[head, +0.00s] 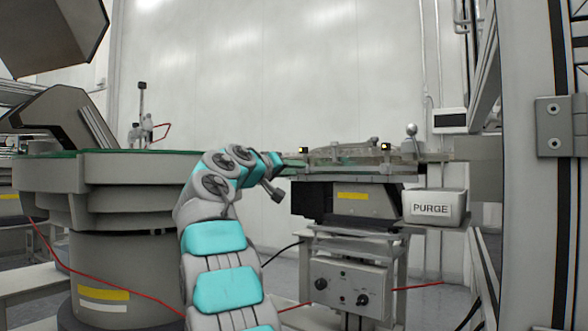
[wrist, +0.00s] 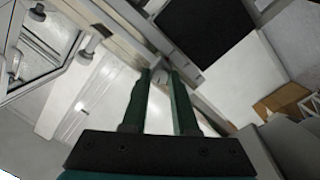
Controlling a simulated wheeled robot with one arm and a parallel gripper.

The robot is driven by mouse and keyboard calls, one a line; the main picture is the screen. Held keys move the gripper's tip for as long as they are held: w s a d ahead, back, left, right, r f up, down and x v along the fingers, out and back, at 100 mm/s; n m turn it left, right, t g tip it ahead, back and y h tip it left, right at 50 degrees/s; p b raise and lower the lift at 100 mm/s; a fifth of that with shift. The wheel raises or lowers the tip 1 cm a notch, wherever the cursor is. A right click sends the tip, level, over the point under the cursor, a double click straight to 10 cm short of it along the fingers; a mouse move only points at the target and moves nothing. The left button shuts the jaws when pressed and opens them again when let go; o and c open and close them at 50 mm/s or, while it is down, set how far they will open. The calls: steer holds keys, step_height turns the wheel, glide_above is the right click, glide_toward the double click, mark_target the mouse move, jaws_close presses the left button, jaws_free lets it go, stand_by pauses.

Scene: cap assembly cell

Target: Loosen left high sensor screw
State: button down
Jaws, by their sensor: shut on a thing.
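My gripper (head: 281,160) reaches the left end of the raised track (head: 345,158) in the head view. In the wrist view, its two green fingers (wrist: 159,74) are shut on a small grey part (wrist: 160,76) at their tips, which seems to be the sensor screw. Most of it is hidden between the fingertips, and its turn cannot be told. A small black sensor with a yellow face (head: 303,150) sits on the track just right of my gripper. A similar sensor (head: 385,147) sits further right.
A large grey round feeder bowl (head: 110,185) stands at left. A PURGE bin (head: 434,207) hangs at the track's right. A control box (head: 350,285) with knobs is below the track. A grey post (head: 530,230) rises at right. Red cables run low.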

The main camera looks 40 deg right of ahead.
steer(key=n+p, duration=1.4)
steer(key=n, duration=0.5)
steer(key=shift+f+p, duration=0.1)
steer(key=shift+p, duration=0.3)
steer(key=shift+n, duration=0.3)
steer(key=c, duration=0.7)
jaws_free()
steer(key=shift+a, duration=0.1)
steer(key=v, duration=0.7)
steer(key=shift+s+a+b, duration=0.15)
steer(key=shift+a+b, duration=0.15)
steer(key=shift+b, duration=0.1)
